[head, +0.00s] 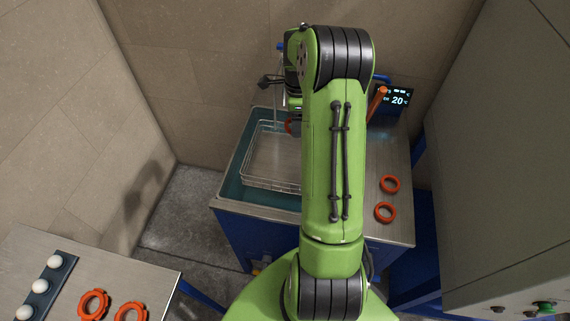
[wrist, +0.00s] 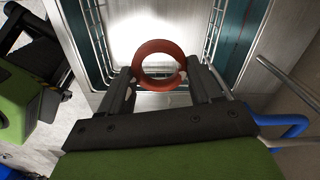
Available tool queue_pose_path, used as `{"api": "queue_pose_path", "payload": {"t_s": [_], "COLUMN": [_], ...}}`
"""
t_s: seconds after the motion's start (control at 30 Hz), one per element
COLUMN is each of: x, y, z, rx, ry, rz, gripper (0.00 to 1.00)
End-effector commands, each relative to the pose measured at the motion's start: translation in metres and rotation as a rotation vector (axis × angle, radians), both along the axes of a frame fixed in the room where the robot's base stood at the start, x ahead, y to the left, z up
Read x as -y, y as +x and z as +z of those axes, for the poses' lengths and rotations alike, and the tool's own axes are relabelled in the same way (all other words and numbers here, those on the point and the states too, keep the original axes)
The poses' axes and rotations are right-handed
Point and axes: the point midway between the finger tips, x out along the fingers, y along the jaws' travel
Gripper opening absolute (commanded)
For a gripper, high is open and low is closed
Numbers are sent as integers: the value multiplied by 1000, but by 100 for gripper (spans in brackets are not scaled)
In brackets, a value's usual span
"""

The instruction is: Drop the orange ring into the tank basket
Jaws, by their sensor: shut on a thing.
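In the wrist view my gripper (wrist: 160,85) is shut on an orange ring (wrist: 159,46), which stands out past the two dark fingertips. Behind the ring lie the wire walls of the tank basket (wrist: 98,40) and its bright floor. In the head view the wire basket (head: 262,184) sits in the tank (head: 231,189), with teal liquid around it. My green arm covers the basket's right part and most of my gripper. A small piece of the held ring (head: 289,124) shows at the arm's left edge, over the basket. I cannot tell its exact height.
Two more orange rings (head: 390,184) lie on the metal top right of the tank. A display (head: 397,100) reading 20 and an orange handle (head: 378,102) stand behind them. A table (head: 140,277) at front left holds white balls on a dark strip (head: 46,284) and two notched orange rings (head: 93,304).

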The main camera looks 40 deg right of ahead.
Motion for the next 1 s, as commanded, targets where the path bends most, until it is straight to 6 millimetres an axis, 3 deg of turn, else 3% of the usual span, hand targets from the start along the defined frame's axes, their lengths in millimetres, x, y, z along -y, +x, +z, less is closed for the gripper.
{"api": "queue_pose_path", "payload": {"t_s": [0.03,0.23,0.53,0.57,0.73,1.0], "x": [0,0,0,0,0,0], "y": [0,0,0,0,0,0], "z": [-13,-43,-46,-46,-46,-46], "rx": [-1,-2,0,0,0,0], "ry": [1,1,0,0,0,0], "rz": [1,3,4,4,4,4], "gripper": [35,35,35,65,91,94]}}
